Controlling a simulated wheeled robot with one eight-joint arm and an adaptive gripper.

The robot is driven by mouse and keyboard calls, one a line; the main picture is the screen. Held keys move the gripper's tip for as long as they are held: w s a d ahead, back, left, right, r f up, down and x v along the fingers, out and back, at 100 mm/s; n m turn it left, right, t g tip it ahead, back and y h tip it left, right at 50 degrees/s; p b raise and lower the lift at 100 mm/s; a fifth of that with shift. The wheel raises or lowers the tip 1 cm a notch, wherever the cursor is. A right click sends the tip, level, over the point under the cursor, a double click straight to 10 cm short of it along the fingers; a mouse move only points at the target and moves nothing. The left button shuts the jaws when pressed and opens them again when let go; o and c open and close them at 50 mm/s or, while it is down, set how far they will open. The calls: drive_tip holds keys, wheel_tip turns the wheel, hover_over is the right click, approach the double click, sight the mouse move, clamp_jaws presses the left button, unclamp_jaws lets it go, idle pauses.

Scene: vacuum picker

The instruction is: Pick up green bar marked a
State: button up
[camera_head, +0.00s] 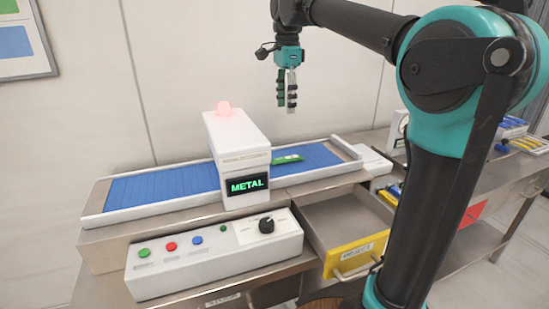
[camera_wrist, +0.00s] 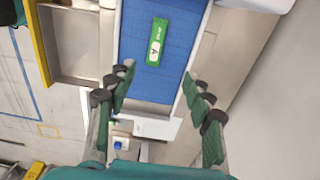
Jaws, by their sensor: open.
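The green bar marked A (camera_wrist: 157,42) lies flat on the blue conveyor belt (camera_wrist: 170,80) in the wrist view, with a white label at one end. In the head view the green bar (camera_head: 287,159) lies on the belt just right of the white scanner box (camera_head: 240,150), which may hide part of it. My gripper (camera_head: 287,108) is in the air above the belt, pointing down, apart from the bar. In the wrist view my gripper (camera_wrist: 160,80) is open and empty, its fingers spread to either side of the belt, with the bar beyond the fingertips.
The scanner's display reads METAL, and a red lamp (camera_head: 223,107) glows on top. A control box (camera_head: 215,253) with coloured buttons and a knob stands in front. An open yellow-fronted drawer (camera_head: 357,254) juts out at right. The air around my gripper is clear.

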hover_over(286, 158)
drive_tip(key=f, duration=0.7)
drive_tip(key=w+f, duration=0.1)
drive_tip(key=f, duration=0.3)
drive_tip(key=shift+a, duration=0.2)
drive_tip(key=shift+s+d+f, duration=0.1)
drive_tip(key=shift+s+f, duration=0.1)
drive_tip(key=shift+f, duration=1.2)
drive_tip(key=shift+s+d+f, duration=0.1)
drive_tip(key=shift+s+f, duration=0.05)
drive_tip(key=shift+f, duration=1.25)
clamp_jaws()
drive_tip(key=shift+r, duration=0.15)
